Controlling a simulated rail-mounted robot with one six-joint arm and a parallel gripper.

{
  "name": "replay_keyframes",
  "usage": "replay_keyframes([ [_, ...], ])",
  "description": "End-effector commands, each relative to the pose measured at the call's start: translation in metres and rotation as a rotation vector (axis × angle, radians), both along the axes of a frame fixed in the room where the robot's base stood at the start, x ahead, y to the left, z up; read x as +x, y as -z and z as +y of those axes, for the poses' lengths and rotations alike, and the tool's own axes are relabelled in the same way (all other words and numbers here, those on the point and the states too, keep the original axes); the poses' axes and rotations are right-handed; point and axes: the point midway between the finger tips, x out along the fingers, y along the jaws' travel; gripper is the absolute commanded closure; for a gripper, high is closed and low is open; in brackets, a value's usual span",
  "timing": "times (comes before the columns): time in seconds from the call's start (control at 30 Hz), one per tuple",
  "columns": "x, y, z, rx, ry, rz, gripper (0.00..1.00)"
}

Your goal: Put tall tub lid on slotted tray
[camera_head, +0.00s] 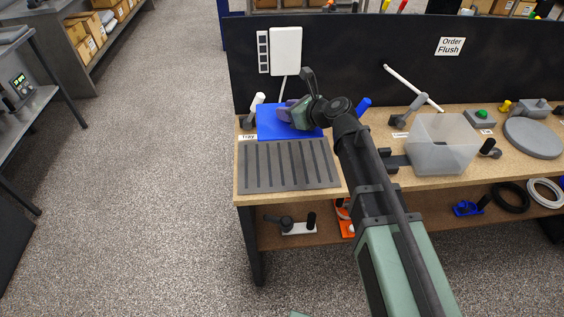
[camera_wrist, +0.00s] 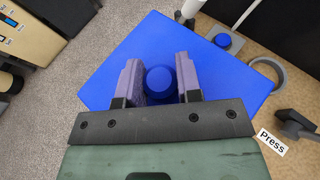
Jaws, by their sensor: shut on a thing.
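The lid is a flat blue square plate (camera_head: 268,121) with a round blue knob. My gripper (camera_head: 286,108) is shut on the knob, which shows between the fingers (camera_wrist: 158,68) in the wrist view (camera_wrist: 225,75). The slotted tray (camera_head: 290,187) is a dark grey slab with long slots, lying at the left end of the bench. In the head view the lid shows just behind the tray's back edge, over the bench's rear left corner. Its height above the bench is hard to judge. The tray cannot be made out in the wrist view.
A translucent open tub (camera_head: 445,150) stands on the bench to the right of my arm. A dark panel (camera_head: 350,65) with a white box (camera_head: 286,50) rises behind the bench. A white-tipped handle (camera_head: 258,99) stands beside the lid. A grey disc (camera_head: 533,138) lies far right.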

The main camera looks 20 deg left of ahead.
Motion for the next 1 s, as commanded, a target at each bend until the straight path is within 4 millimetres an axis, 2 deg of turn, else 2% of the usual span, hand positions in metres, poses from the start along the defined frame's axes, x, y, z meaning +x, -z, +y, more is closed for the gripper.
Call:
replay_keyframes([
  [0.03,0.0,0.035,0.0,0.0,0.0,0.0,0.92],
  [0.2,0.0,0.095,0.0,0.0,0.0,0.0,0.92],
  [0.3,0.0,0.123,0.0,0.0,0.0,0.0,0.92],
  [0.4,0.0,0.132,0.0,0.0,0.0,0.0,0.92],
  [0.57,0.0,0.132,0.0,0.0,0.0,0.0,0.92],
  [0.73,0.0,0.169,0.0,0.0,0.0,0.0,0.92],
  [0.8,0.0,0.175,0.0,0.0,0.0,0.0,0.92],
  [1.0,0.0,0.169,0.0,0.0,0.0,0.0,0.92],
])
